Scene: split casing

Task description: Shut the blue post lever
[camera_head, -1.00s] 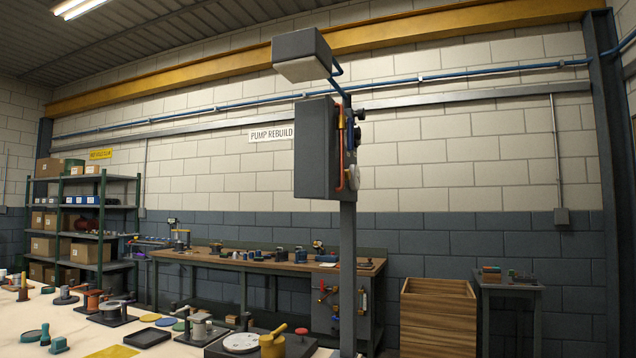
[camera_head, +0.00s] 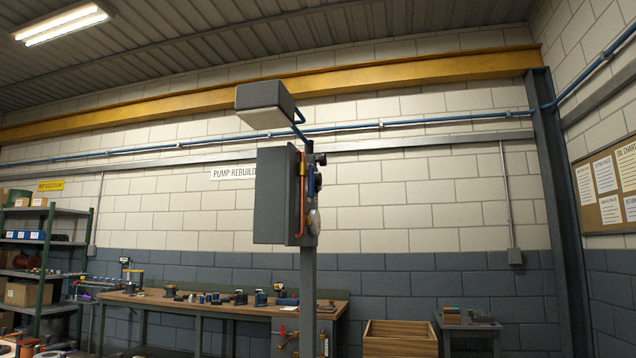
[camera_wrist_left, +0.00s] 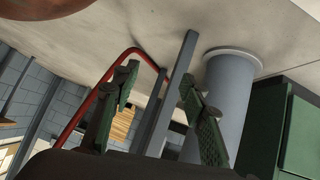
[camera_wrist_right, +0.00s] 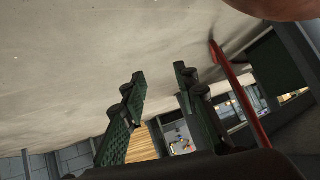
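A dark box (camera_head: 270,196) is mounted on a grey post (camera_head: 308,290) in the middle of the head view. A small blue part (camera_head: 316,180) shows at its right edge, seen almost edge-on; it may be the blue post lever, but I cannot tell its position. An orange-red pipe (camera_head: 302,190) runs up the box's side. Neither gripper is in the head view. In its wrist view my left gripper (camera_wrist_left: 158,78) is open, with nothing held between its fingers. My right gripper (camera_wrist_right: 160,76) is also open and empty in its wrist view. Neither wrist view shows the blue part.
A lamp-like box (camera_head: 266,104) hangs above the post box on a blue arm. Behind stand a workbench (camera_head: 190,304) with small parts, a shelf (camera_head: 45,262), a wooden crate (camera_head: 400,340) and a small table (camera_head: 468,322). A notice board (camera_head: 608,190) hangs at the right.

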